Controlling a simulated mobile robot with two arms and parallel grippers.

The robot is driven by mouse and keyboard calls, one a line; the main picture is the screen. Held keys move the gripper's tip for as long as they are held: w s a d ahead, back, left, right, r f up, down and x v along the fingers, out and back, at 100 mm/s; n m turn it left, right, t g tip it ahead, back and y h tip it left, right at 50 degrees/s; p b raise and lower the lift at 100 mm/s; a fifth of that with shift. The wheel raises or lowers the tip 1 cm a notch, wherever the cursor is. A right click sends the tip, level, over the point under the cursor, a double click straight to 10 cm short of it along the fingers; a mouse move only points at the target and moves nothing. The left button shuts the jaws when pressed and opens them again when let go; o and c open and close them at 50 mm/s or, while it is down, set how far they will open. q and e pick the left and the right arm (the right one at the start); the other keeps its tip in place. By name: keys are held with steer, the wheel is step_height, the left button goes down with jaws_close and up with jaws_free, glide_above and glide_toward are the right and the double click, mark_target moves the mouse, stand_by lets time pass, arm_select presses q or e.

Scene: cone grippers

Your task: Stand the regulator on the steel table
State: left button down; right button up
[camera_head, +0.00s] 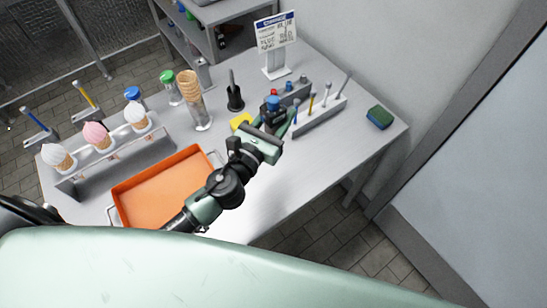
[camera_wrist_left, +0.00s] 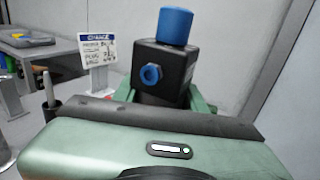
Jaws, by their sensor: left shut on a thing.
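The regulator is a black block with a blue knob on top and a blue port on its face. In the left wrist view the regulator (camera_wrist_left: 165,68) is upright between the green fingers of my left gripper (camera_wrist_left: 165,98). In the head view the regulator (camera_head: 272,103) is partly hidden by my left gripper (camera_head: 275,118), which is shut on it. They are over the back middle of the steel table (camera_head: 270,190). I cannot tell whether its base touches the table. My right gripper is not in view.
A tool rack (camera_head: 322,118) stands close to the right of the regulator, and a sign (camera_head: 277,45) behind. A yellow item (camera_head: 240,121) lies to the left. An orange tray (camera_head: 160,190), a cone holder (camera_head: 120,165) and a sponge (camera_head: 380,117) are also on the table. The front right is clear.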

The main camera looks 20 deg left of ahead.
arm_select(q)
steer(key=f+b, duration=0.4)
steer(key=f, duration=0.1)
steer(key=f+b, duration=0.4)
steer(key=f, duration=0.1)
steer(key=f+b, duration=0.4)
steer(key=f, duration=0.1)
steer(key=shift+w, duration=0.4)
steer(key=shift+f+b, duration=0.6)
steer(key=shift+b, duration=0.1)
step_height(320, 180, down, 4)
steer(key=b, duration=0.3)
steer(key=shift+r, duration=0.25)
